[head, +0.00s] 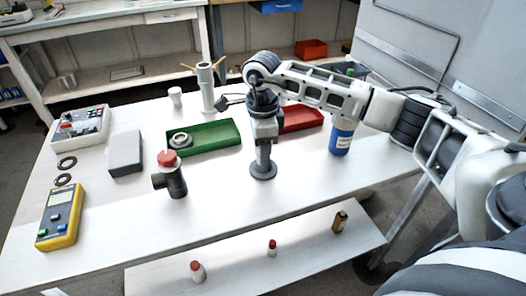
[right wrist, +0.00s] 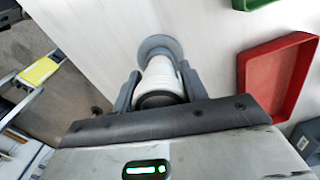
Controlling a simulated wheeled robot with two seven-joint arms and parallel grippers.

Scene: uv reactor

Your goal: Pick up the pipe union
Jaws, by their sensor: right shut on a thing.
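My right gripper (head: 264,133) reaches down over the middle of the white table. It is shut on an upright grey pipe piece with a round flanged foot (head: 263,170), which appears to be the pipe union. In the right wrist view the two fingers (right wrist: 160,92) stand on either side of its pale ribbed body (right wrist: 160,72), with the round flange (right wrist: 160,45) beyond. The fingers hide its upper part in the head view. The foot looks to be at the table top; I cannot tell whether it touches. My left gripper is not in view.
A green tray (head: 222,147) with a grey ring (head: 180,140) lies left of the gripper. A black tee with a red cap (head: 172,180) stands front left. The table front is clear.

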